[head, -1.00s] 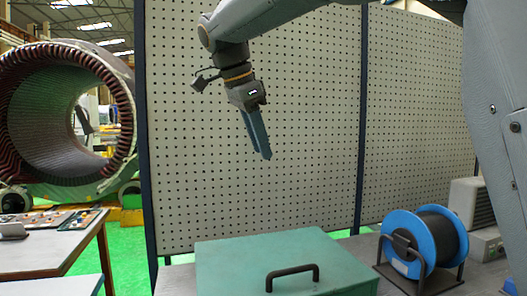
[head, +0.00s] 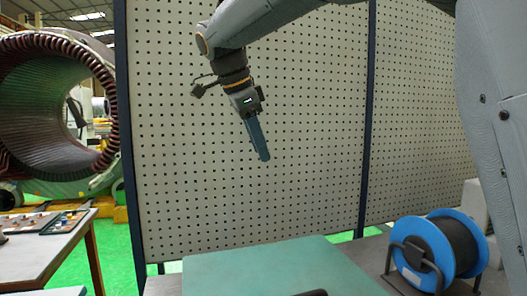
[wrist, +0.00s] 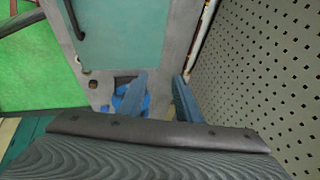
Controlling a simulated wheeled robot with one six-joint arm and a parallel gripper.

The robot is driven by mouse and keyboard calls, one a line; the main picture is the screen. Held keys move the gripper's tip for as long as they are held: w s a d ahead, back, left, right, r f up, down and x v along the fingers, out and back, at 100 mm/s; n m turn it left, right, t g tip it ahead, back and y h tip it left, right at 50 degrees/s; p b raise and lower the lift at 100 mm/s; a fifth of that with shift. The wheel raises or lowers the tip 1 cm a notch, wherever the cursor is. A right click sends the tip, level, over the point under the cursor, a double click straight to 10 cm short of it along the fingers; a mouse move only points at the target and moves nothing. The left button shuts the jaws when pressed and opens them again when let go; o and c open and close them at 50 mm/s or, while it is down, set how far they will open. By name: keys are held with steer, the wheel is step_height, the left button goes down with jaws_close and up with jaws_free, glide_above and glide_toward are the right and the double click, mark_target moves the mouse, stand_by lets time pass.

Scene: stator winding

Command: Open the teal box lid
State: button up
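The teal box (head: 270,268) stands on the bench at the bottom of the head view, its lid flat and closed. Its dark handle (head: 312,293) is mostly cut off by the lower edge. In the wrist view the lid (wrist: 120,35) fills the upper middle, with the handle (wrist: 74,18) at its left. My gripper (head: 263,158) hangs above and behind the box, pointing down, well clear of the lid. In the wrist view its two fingers (wrist: 160,80) stand apart with nothing between them.
A blue reel (head: 437,250) on a dark stand sits right of the box. A perforated panel (head: 250,130) rises behind the bench. At the left are a large stator (head: 112,120) and a table (head: 35,255) with parts.

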steer(key=shift+x, duration=1.35)
steer(key=shift+d, duration=0.1)
jaws_close()
steer(key=c, duration=0.7)
jaws_free()
steer(key=shift+c, duration=0.2)
steer(key=o, duration=0.7)
steer(key=shift+o, duration=0.2)
steer(key=shift+r, duration=0.1)
steer(key=b+v, duration=0.1)
steer(key=v, duration=0.6)
steer(key=shift+r, duration=0.25)
